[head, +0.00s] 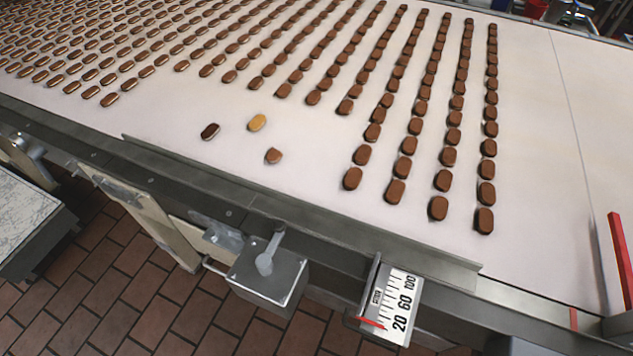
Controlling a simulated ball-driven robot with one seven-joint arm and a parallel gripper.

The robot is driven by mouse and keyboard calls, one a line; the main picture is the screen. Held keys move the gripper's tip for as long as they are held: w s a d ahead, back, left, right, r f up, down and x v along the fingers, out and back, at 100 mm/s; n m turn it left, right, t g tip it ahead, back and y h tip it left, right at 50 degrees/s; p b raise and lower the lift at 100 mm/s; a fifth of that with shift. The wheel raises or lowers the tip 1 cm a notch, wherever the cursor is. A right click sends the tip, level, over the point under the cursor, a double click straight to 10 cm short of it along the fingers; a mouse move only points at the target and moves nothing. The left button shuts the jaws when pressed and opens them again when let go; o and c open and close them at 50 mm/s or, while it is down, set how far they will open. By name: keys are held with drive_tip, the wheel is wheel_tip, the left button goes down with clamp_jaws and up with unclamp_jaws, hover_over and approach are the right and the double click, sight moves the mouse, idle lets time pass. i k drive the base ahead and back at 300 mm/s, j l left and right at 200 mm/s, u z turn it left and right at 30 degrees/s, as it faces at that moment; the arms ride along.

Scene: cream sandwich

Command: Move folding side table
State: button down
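A small table (22,222) with a pale speckled top and a grey metal edge shows at the left edge of the head view. It stands beside the conveyor, and the picture cuts off much of it. I cannot tell for sure whether it is the folding side table. Its legs and any hinge are hidden. My gripper is not in view.
A long white conveyor belt (305,195) carries many rows of brown biscuits. A dark, a yellow and a brown one lie apart. A grey lever box (268,273) and a scale plate (398,305) stick out from its side. Red-brown floor tiles (105,270) show below.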

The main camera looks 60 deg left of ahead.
sight(193, 233)
drive_tip(key=u, duration=2)
